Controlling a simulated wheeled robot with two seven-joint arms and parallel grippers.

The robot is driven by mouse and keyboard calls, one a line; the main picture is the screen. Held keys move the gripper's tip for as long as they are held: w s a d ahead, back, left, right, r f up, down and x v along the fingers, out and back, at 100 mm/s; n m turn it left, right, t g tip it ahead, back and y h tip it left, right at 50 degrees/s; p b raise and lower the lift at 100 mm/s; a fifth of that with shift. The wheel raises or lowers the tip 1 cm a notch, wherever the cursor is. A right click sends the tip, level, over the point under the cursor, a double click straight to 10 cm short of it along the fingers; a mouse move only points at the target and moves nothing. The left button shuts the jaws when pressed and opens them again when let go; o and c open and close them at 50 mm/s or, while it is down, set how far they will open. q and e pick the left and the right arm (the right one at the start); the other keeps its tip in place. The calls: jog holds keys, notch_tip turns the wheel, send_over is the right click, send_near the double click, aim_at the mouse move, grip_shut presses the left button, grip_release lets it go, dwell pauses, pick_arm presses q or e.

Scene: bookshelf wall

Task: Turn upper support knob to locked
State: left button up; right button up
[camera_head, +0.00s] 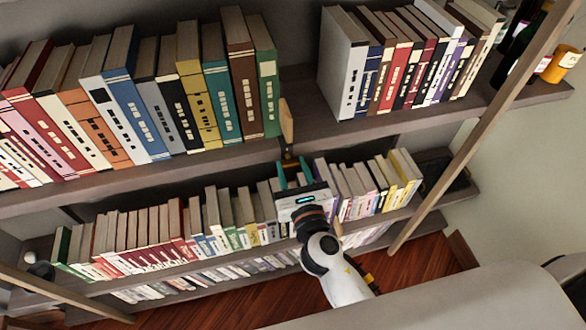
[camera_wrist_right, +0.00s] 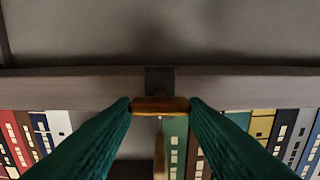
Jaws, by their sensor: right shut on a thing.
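The upper support knob (camera_wrist_right: 160,105) is a small amber-brown bar in front of a dark square mount (camera_wrist_right: 159,79) on the shelf edge. In the right wrist view it lies level between the fingertips. My right gripper (camera_wrist_right: 160,104) has green fingers shut on it, one at each end. In the head view my right gripper (camera_head: 293,171) reaches up to the front edge of the upper shelf. A light wooden piece (camera_head: 287,125) stands upright just above the mount; it also shows blurred in the right wrist view (camera_wrist_right: 159,155). My left gripper is not in view.
The upper shelf (camera_head: 218,158) holds books on both sides of the wooden piece, with a gap to its right. The lower shelf's books (camera_head: 160,235) stand close around my right gripper. A slanted wooden post (camera_head: 470,130) and an orange jar (camera_head: 560,65) are at the right.

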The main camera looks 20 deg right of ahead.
jog(key=shift+m, duration=0.3)
jog(key=m+b, duration=0.1)
jog(key=m, duration=0.4)
jog(key=shift+f+b, duration=0.15)
jog(key=shift+b, duration=0.15)
jog(key=m+b, duration=0.1)
jog(key=m, duration=0.4)
jog(key=shift+d, duration=0.15)
jog(key=o, duration=1)
